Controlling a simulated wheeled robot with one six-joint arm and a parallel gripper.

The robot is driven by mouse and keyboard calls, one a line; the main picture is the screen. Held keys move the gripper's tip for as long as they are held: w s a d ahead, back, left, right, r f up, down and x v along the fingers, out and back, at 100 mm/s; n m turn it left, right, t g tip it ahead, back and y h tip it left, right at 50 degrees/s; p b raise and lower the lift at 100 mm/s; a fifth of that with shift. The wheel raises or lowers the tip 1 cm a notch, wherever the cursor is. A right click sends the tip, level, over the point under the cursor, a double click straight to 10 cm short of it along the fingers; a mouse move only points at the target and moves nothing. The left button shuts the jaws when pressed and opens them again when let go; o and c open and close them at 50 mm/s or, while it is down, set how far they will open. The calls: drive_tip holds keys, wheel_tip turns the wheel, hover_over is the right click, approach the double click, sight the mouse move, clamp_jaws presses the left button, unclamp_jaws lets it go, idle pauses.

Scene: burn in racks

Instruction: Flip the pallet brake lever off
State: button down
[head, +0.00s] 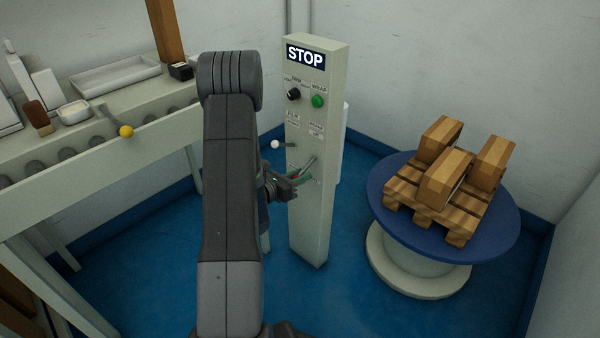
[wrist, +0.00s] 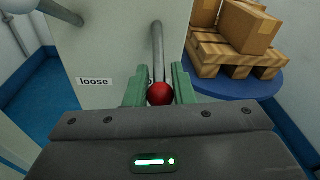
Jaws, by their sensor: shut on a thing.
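The control post (head: 312,220) stands upright with a lit STOP sign. A grey lever (head: 309,165) with a red ball knob (wrist: 160,94) is on its front, low on the right side; in the wrist view the lever's rod (wrist: 157,50) runs up from the knob. My gripper (head: 298,178) is at this lever. In the wrist view its green fingers (wrist: 159,88) are on both sides of the red knob, shut on it. A "loose" label (wrist: 95,82) is left of the knob. Another label is mostly hidden behind the rod.
A second lever with a white knob (head: 275,144) sticks out left of mine. A black dial (head: 293,94) and green button (head: 318,101) are higher up. A blue turntable (head: 405,228) with a pallet (head: 400,197) of boxes stands right. A conveyor (head: 160,130) with a yellow-knobbed lever (head: 126,131) is left.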

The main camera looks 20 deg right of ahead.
sight(298, 175)
drive_tip(key=r+p, duration=0.1)
drive_tip(key=r+y+p, duration=0.1)
drive_tip(key=p, duration=0.1)
drive_tip(key=r+g+y+p, duration=0.1)
drive_tip(key=shift+s+a+p, duration=0.1)
drive_tip(key=shift+a+p, duration=0.15)
drive_tip(key=shift+p, duration=0.05)
drive_tip(key=y+p, duration=0.1)
drive_tip(key=p, duration=0.1)
drive_tip(key=r+y+p, duration=0.1)
drive_tip(key=p, duration=0.1)
drive_tip(key=shift+r+g+y, duration=0.3)
drive_tip(key=shift+y, duration=0.1)
drive_tip(key=r+y+p, duration=0.1)
drive_tip(key=p, duration=0.2)
drive_tip(key=shift+g+y, duration=0.3)
drive_tip(key=y+p, duration=0.1)
drive_tip(key=p, duration=0.1)
drive_tip(key=r+g+y+p, duration=0.1)
drive_tip(key=p, duration=0.1)
drive_tip(key=shift+d+n, duration=0.25)
drive_tip(key=shift+n, duration=0.05)
drive_tip(key=shift+w+d+r+p, duration=0.25)
drive_tip(key=shift+r+p, duration=0.05)
drive_tip(key=shift+p, duration=0.1)
drive_tip(key=c, duration=1.3)
unclamp_jaws()
drive_tip(key=shift+a, duration=0.1)
